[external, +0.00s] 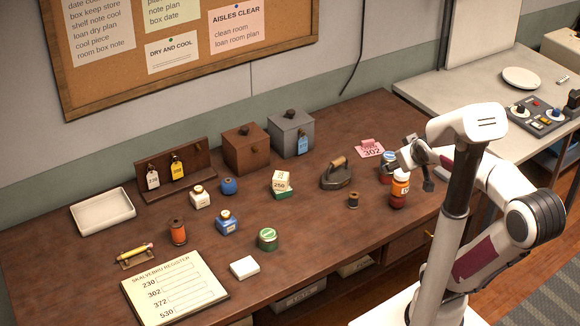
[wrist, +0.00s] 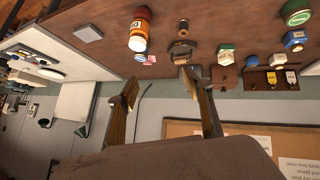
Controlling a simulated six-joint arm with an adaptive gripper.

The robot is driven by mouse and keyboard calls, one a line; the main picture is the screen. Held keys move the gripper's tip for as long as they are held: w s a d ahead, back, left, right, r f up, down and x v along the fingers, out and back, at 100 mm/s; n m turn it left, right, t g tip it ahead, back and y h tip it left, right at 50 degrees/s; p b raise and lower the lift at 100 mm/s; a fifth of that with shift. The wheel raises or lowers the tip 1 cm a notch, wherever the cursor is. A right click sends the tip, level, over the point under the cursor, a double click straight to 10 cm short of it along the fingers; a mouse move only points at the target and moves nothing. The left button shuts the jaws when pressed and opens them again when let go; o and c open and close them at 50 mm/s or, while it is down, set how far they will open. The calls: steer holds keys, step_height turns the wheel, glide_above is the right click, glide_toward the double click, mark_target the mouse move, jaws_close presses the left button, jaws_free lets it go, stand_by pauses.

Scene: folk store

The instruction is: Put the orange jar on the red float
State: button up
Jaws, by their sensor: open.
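The orange jar (external: 401,182) has a white label and stands upright at the right end of the brown table. It shows upside down in the wrist view (wrist: 138,29). A rounded red shape directly under it looks like the red float (external: 398,201), with the jar appearing to rest on it. The join between them is too small to see clearly. My gripper (external: 412,162) is beside and above the jar, its fingers apart. In the wrist view my gripper (wrist: 160,88) is empty, with the jar beyond the fingertips.
A blue jar (external: 387,158) stands close behind the orange jar. A small spool (external: 353,200), a flat iron (external: 337,175) and a pink 302 card (external: 370,149) are nearby. Several small jars and boxes stand farther left. The table's front right is clear.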

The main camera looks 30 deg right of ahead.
steer(key=s+a+f+n+g+y, duration=0.1)
steer(key=s+a+f+g+y, duration=0.1)
steer(key=s+a, duration=0.7)
step_height(320, 180, down, 2)
steer(key=shift+s+a+f+y, duration=0.25)
steer(key=shift+s+a+y, duration=0.05)
steer(key=shift+a+y, duration=0.65)
